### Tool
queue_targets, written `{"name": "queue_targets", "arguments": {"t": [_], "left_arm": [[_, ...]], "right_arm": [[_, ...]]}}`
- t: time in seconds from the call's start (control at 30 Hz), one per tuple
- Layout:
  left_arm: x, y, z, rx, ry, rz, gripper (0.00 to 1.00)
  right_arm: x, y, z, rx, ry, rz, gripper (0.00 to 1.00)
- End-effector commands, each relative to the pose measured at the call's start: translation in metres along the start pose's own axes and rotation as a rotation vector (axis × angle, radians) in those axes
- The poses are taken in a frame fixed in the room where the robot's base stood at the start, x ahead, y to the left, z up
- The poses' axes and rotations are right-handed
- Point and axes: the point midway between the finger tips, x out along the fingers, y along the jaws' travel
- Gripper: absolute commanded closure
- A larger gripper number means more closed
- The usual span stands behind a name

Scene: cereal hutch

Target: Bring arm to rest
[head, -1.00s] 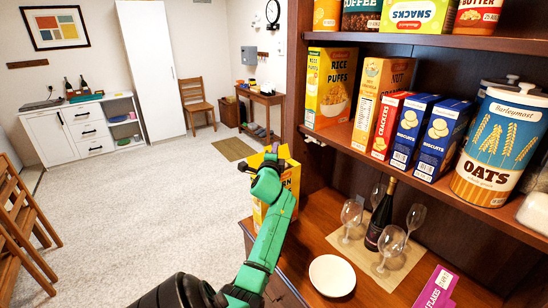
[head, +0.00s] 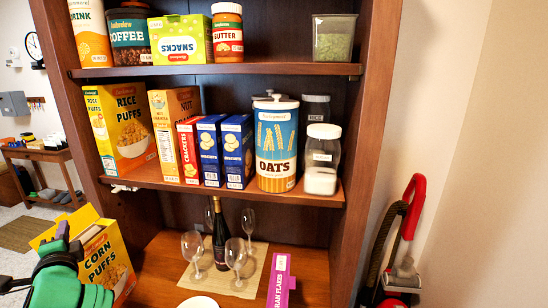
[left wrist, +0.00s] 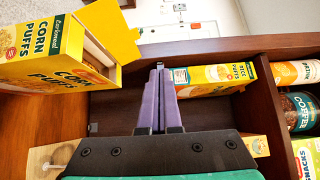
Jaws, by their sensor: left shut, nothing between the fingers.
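My left gripper (left wrist: 160,98) shows in the left wrist view with its purple fingers together and nothing between them. In the head view the green left gripper (head: 62,245) is at the lower left, in front of a yellow Corn Puffs box (head: 112,264). The box stands on the hutch counter with its top flaps open. It also shows at the upper left of the left wrist view (left wrist: 60,42), beside the fingers and apart from them. My right gripper is not in view.
The hutch shelf (head: 225,190) holds a Rice Puffs box (head: 122,128), other boxes and an Oats canister (head: 277,145). Wine glasses (head: 235,254) and a dark bottle (head: 221,240) stand on a mat below. A red vacuum (head: 405,240) stands right of the hutch.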

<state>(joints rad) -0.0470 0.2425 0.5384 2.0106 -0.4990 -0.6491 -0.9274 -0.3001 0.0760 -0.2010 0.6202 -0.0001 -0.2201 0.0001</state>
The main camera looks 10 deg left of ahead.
Motion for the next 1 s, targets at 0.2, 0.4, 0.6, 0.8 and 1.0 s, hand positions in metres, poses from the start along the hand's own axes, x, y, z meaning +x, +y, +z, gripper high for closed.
{"name": "queue_targets", "arguments": {"t": [0.2, 0.4, 0.6, 0.8, 1.0], "left_arm": [[-0.064, 0.108, -0.072, -0.303, 0.086, 0.4, 1.0], [-0.169, 0.201, -0.12, -0.534, 0.035, 0.855, 1.0], [-0.258, 0.245, -0.136, -0.623, -0.071, 1.161, 1.0], [-0.339, 0.267, -0.14, -0.654, -0.198, 1.411, 1.0], [-0.334, 0.342, -0.148, -0.628, -0.228, 1.429, 1.0]], "right_arm": [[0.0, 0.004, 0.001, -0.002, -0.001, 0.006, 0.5], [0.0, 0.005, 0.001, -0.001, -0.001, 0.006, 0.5], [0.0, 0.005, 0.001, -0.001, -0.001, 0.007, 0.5], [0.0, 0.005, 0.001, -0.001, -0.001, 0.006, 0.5], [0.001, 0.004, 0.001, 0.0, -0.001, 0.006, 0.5]]}}
